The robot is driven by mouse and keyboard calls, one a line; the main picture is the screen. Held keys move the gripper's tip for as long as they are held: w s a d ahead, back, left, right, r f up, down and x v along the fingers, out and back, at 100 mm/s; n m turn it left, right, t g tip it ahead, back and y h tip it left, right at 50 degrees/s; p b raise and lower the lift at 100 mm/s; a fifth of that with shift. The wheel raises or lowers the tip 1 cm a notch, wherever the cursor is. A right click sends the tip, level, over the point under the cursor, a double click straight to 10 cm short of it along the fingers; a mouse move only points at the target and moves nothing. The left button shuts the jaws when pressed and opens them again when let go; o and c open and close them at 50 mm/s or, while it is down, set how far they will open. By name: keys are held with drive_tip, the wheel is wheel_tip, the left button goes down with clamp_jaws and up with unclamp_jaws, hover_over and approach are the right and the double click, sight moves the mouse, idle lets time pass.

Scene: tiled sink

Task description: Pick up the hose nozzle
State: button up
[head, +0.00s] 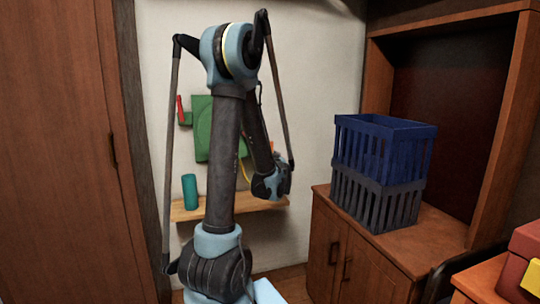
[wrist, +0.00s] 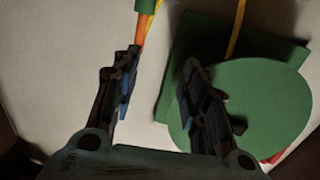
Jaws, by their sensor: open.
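An orange piece that looks like the hose nozzle (wrist: 142,28) hangs at the top of the wrist view, in front of the pale wall, with a yellow part at its upper end. My gripper (wrist: 160,63) is open and empty, its two dark fingers spread wide. The orange piece lies just beyond the left fingertip, and I cannot tell whether they touch. A green hose reel (wrist: 255,105) with a yellow hose (wrist: 237,28) fills the right side, behind the right finger. In the head view the reel (head: 203,128) is on the wall, partly hidden by my arm.
A wooden shelf (head: 265,204) on the wall below the reel holds a teal cylinder (head: 190,190). A wooden cabinet (head: 345,250) at the right carries a blue crate (head: 385,135) on a dark grey crate (head: 372,195). A brown door (head: 55,150) stands at the left.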

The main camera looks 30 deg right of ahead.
drive_tip(key=shift+m+h, duration=0.3)
drive_tip(key=shift+h, duration=0.2)
drive_tip(key=x, duration=0.5)
drive_tip(key=d+x, duration=0.1)
drive_tip(key=x, duration=0.5)
drive_tip(key=s+d+x, duration=0.1)
drive_tip(key=x, duration=0.5)
drive_tip(key=shift+w+d, duration=0.1)
drive_tip(key=shift+d, duration=0.25)
clamp_jaws()
